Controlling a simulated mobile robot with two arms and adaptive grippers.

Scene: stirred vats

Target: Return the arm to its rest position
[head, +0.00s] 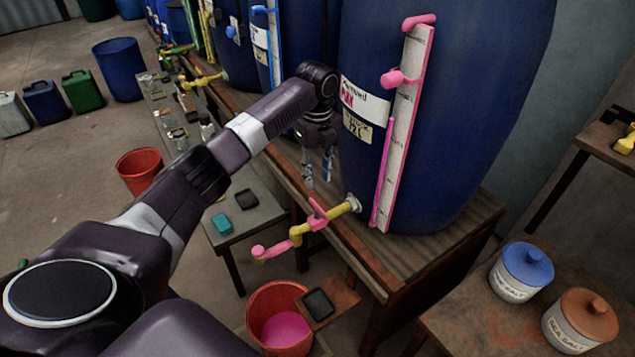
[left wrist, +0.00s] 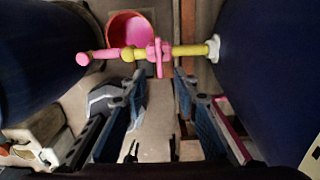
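My left arm (head: 215,165) reaches from the lower left across the head view to the big blue vat. My left gripper (head: 317,170) points down beside the vat, above the inner end of the tap. In the left wrist view the gripper (left wrist: 158,78) has its two blue-grey fingers spread, with nothing between them. My right gripper is in neither view.
The blue vat (head: 480,100) with a pink-edged gauge board (head: 405,130) stands on a wooden bench (head: 455,250). A red bucket (head: 262,305) with pink liquid is below the tap. A low table (head: 240,222) holds a teal item. Lidded jars (head: 522,272) stand at right.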

